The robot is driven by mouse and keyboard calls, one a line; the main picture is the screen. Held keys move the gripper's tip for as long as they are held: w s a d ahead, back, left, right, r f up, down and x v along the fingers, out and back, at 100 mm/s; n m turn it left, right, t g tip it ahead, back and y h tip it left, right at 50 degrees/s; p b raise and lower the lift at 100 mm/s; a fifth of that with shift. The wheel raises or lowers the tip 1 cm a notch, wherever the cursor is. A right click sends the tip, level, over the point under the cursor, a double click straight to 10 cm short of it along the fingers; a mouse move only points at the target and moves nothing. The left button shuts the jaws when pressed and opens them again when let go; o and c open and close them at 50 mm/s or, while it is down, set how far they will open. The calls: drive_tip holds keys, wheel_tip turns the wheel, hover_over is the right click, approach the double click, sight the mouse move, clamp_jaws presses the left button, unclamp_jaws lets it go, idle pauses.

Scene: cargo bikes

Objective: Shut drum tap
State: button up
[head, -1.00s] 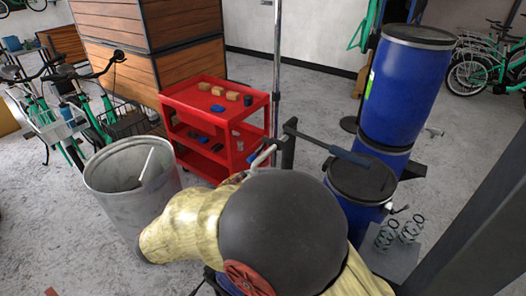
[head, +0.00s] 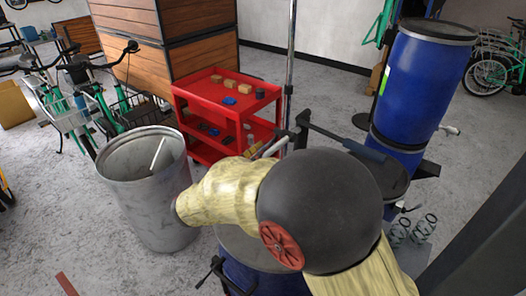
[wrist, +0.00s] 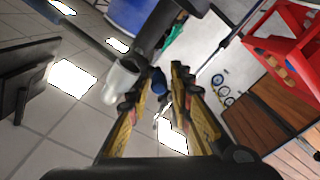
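A tall blue drum (head: 423,80) stands at the right on top of another blue drum (head: 397,158). A small pale tap-like fitting (head: 450,130) shows at the upper drum's right side, and another small metal fitting (head: 407,208) beside the lower drums. I cannot tell which is the task's tap, or whether it is open or shut. A blue drum (wrist: 135,14) shows at the top there.
A repair stand with a dark arm and blue-grey handle (head: 365,150) stands close to my arm. A red cart (head: 215,93) with small blocks, a grey metal bin (head: 120,185) and bikes are to the left. A blue drum-like body (head: 265,284) is below my arm.

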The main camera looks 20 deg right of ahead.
drive_tip(key=shift+w+d, duration=0.2)
drive_tip(key=shift+d, duration=0.1)
drive_tip(key=shift+c, duration=0.4)
drive_tip(key=c, duration=0.4)
clamp_jaws()
